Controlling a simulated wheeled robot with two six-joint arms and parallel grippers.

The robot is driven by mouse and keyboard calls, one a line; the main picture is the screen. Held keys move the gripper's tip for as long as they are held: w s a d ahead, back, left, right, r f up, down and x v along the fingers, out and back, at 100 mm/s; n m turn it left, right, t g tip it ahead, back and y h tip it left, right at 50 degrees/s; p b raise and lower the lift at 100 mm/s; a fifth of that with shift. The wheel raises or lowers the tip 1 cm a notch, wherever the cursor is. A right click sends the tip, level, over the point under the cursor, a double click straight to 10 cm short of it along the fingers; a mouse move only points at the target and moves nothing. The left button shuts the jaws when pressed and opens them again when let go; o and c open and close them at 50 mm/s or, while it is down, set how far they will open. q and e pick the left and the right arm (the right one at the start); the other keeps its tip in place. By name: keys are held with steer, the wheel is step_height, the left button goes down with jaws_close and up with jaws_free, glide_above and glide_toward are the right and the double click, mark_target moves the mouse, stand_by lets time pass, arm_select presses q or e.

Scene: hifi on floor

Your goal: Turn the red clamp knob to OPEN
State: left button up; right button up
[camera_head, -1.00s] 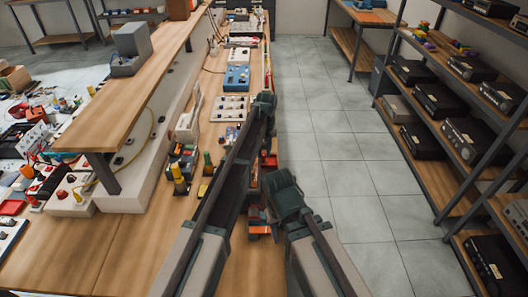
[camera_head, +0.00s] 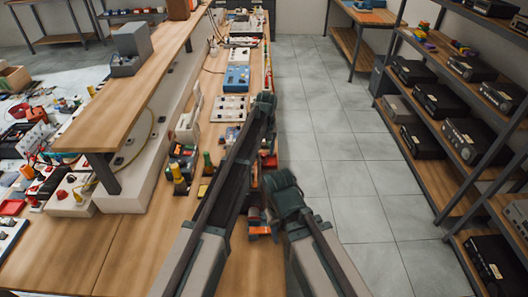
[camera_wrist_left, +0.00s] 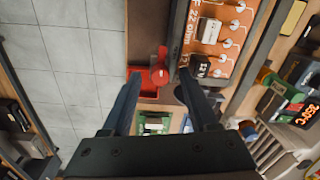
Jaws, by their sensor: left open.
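In the left wrist view a red clamp knob (camera_wrist_left: 159,75) stands at the bench edge, against a red block or tray (camera_wrist_left: 137,84). My left gripper (camera_wrist_left: 160,80) is open, with one dark finger on each side of the knob in the picture. I cannot tell whether either finger touches it. In the head view my left arm reaches forward along the bench edge and hides much of this spot. My right arm shows only as a bent link at the front; its gripper is out of view.
An orange resistor board (camera_wrist_left: 217,42) lies close beside the knob. A station with a red display (camera_wrist_left: 304,85) stands to its right. In the head view, upright yellow and green items (camera_head: 180,180) stand left of my arm. The floor aisle (camera_head: 340,160) is clear.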

step_height(320, 180, up, 14)
steer(key=p, duration=1.3)
steer(key=shift+f+p, duration=0.15)
steer(key=shift+p, duration=0.15)
